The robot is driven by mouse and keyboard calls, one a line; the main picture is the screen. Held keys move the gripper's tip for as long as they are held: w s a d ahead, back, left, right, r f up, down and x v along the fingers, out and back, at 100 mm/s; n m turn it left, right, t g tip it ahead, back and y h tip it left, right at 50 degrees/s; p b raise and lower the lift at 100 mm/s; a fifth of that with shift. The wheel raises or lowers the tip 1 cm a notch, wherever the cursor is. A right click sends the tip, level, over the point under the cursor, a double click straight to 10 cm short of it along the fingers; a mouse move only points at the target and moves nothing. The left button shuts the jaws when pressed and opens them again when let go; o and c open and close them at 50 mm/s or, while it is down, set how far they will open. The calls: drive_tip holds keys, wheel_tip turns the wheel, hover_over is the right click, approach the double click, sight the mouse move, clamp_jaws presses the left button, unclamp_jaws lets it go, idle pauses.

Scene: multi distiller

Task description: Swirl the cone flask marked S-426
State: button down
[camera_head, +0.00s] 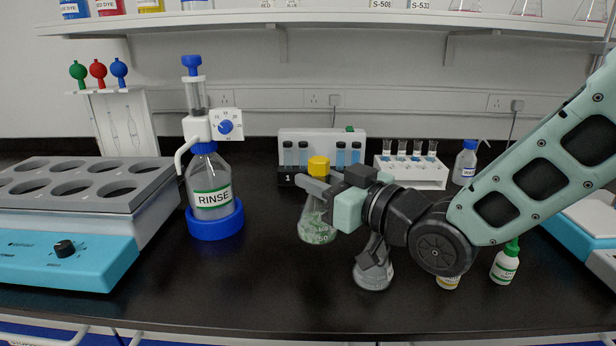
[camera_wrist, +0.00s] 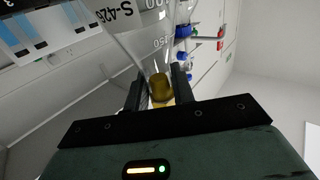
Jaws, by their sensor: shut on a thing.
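A clear cone flask (camera_head: 318,231) with a yellow stopper (camera_head: 318,166) and some greenish contents stands near upright at mid-bench. I cannot tell whether its base touches the bench. My gripper (camera_head: 318,188) comes from the right and is shut on its neck, just below the stopper. In the wrist view the flask (camera_wrist: 138,38) lies between the two fingers (camera_wrist: 158,88), with the yellow-brown stopper (camera_wrist: 160,88) close to the palm. Its label (camera_wrist: 115,12) reads S-42 and a last digit that looks like 6 or 0.
A second flask (camera_head: 373,276) stands close in front, partly behind my wrist. The RINSE bottle (camera_head: 211,190) stands left on a blue base. Tube racks (camera_head: 413,172) stand behind. A small green-capped bottle (camera_head: 505,266) is at right. The front bench is clear.

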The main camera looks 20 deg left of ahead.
drive_tip(key=s+a+p, duration=0.2)
drive_tip(key=s+a, duration=0.2)
drive_tip(key=s, duration=0.1)
drive_tip(key=shift+w+d+p, duration=0.4)
drive_tip(key=shift+w+d, duration=0.15)
drive_tip(key=shift+d, duration=0.25)
drive_tip(key=shift+w+d+p, duration=0.45)
drive_tip(key=shift+w+d, duration=0.15)
drive_tip(key=shift+d, duration=0.25)
drive_tip(key=shift+w+d+p, duration=0.4)
drive_tip(key=shift+w+d, duration=0.15)
drive_tip(key=shift+d, duration=0.25)
